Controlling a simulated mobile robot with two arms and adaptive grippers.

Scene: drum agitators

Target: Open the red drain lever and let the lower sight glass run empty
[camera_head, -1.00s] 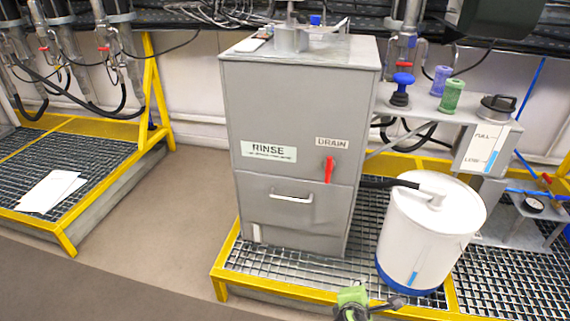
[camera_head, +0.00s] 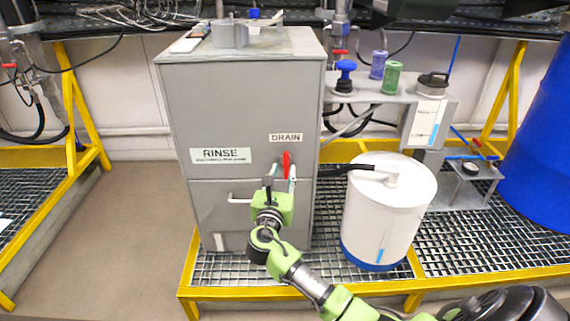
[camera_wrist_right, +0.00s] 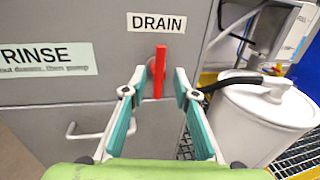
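The red drain lever (camera_head: 286,164) hangs upright, pointing down, under the DRAIN label (camera_head: 286,137) on the grey RINSE cabinet (camera_head: 240,105). In the right wrist view the lever (camera_wrist_right: 160,72) stands between and beyond the fingertips. My right gripper (camera_head: 280,181) is in front of the cabinet just below the lever. In the wrist view the gripper (camera_wrist_right: 156,85) is open with nothing between its fingers; whether a fingertip touches the lever cannot be told. A narrow pale strip (camera_head: 219,242) sits low on the cabinet front; I cannot tell whether it is the lower sight glass. My left gripper is not in view.
A white drum (camera_head: 385,220) with a black hose (camera_head: 345,168) stands right of the cabinet on the grating. A handle (camera_head: 240,199) sticks out below the lever. A yellow frame edge (camera_head: 250,292) runs in front. A blue drum (camera_head: 545,140) is at far right.

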